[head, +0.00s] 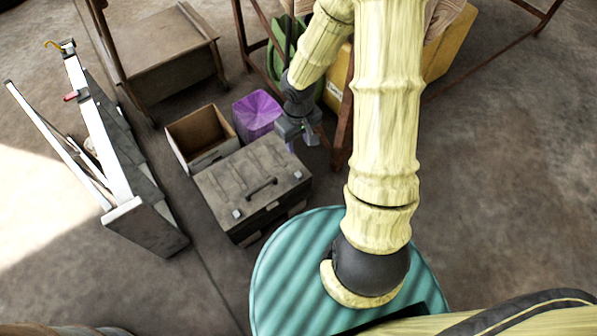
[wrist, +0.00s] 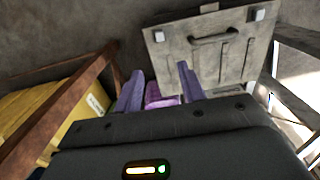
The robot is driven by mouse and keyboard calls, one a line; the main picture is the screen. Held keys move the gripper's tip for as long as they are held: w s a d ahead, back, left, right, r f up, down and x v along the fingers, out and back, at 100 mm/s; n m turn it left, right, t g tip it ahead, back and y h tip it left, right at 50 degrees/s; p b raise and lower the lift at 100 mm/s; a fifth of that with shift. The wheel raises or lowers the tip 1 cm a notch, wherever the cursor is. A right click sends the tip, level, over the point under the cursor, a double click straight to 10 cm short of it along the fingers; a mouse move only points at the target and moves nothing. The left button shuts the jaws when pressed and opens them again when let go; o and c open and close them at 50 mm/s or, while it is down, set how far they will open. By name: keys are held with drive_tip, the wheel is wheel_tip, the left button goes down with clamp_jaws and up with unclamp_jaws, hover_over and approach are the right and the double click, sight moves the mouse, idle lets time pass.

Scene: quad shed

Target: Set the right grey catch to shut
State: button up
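A weathered grey chest (head: 215,190) stands on the floor in the head view, with a dark handle (head: 262,187). A left grey catch (head: 237,213) and a right grey catch (head: 298,175) sit near its front edge. In the wrist view the chest (wrist: 180,65) is at the top, with one catch (wrist: 159,35) left of the handle and another (wrist: 258,14) right of it. Whether either catch is open or shut is too small to tell. My gripper (head: 310,135) is above and behind the chest's right end. Its fingers (wrist: 160,70) are apart, with no object gripped.
A purple bin (head: 257,110) and an open brown box (head: 203,135) stand behind the chest. A yellow container (head: 450,50) and a rusty frame (head: 346,115) are to the right. A white stepladder (head: 110,150) stands left. Some floor left of the chest is clear.

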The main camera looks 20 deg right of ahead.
sight(298, 174)
wheel_tip(298, 174, down, 17)
drive_tip(key=b, duration=1.2)
drive_tip(key=shift+f, duration=0.15)
clamp_jaws()
